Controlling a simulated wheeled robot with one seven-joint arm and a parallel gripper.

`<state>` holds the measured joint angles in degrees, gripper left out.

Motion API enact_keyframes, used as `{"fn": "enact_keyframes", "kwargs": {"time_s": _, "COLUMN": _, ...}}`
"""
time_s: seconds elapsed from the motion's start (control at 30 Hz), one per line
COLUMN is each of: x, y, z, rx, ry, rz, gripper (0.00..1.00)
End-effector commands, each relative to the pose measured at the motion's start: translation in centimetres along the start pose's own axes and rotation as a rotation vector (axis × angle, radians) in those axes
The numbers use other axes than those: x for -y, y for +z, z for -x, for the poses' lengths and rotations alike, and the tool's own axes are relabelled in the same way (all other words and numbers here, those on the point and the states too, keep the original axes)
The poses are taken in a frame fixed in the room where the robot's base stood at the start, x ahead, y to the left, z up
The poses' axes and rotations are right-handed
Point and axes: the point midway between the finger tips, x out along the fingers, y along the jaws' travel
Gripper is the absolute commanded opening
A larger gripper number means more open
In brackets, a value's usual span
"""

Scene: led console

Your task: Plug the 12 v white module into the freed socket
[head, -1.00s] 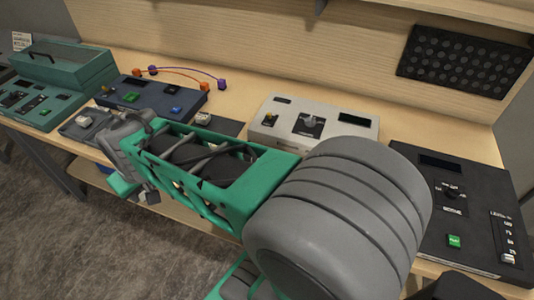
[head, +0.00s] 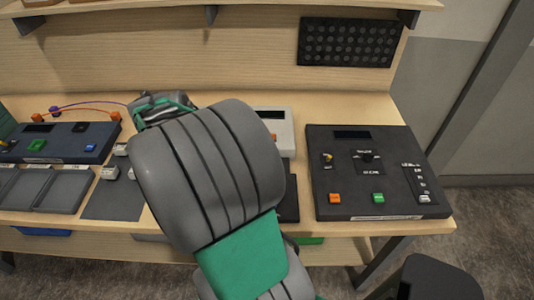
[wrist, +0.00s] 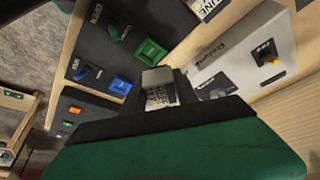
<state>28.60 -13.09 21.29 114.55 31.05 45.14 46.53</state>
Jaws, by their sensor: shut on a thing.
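In the wrist view my gripper (wrist: 162,100) is shut on a small pale module (wrist: 160,78) with a printed label, too small to read. Dark fingers cover its lower part. Two other white modules stand on a dark mat (head: 108,207) left of my arm: one in front (head: 110,173) and one behind (head: 122,149). I cannot make out the freed socket in either view. The pale console (head: 285,124) is mostly behind my arm; in the wrist view a pale console (wrist: 240,62) lies right of the module.
A black console (head: 385,150) with orange and green buttons and a slider stands at the right. A navy console (head: 65,138) with cables behind it is at the left, with grey trays (head: 55,190) before it. A perforated black panel (head: 348,42) hangs on the back wall.

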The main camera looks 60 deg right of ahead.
Motion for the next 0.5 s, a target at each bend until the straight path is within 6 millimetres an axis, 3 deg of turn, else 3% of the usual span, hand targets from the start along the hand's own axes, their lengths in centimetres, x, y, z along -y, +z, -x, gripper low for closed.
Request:
{"fn": "enact_keyframes", "kwargs": {"time_s": 0.03, "x": -1.9, "y": -2.2, "z": -1.0, "rx": 0.001, "ry": 0.066, "rz": -0.148, "gripper": 0.00}}
{"fn": "enact_keyframes", "kwargs": {"time_s": 0.1, "x": -4.5, "y": -4.6, "z": -2.1, "rx": 0.000, "ry": 0.149, "rz": -0.350, "gripper": 0.00}}
{"fn": "enact_keyframes", "kwargs": {"time_s": 0.2, "x": -7.9, "y": -7.1, "z": -3.3, "rx": 0.002, "ry": 0.250, "rz": -0.592, "gripper": 0.00}}
{"fn": "enact_keyframes", "kwargs": {"time_s": 0.33, "x": -10.8, "y": -8.8, "z": -4.1, "rx": 0.000, "ry": 0.329, "rz": -0.793, "gripper": 0.00}}
{"fn": "enact_keyframes", "kwargs": {"time_s": 0.5, "x": -11.9, "y": -9.2, "z": -4.6, "rx": 0.000, "ry": 0.361, "rz": -0.870, "gripper": 0.00}}
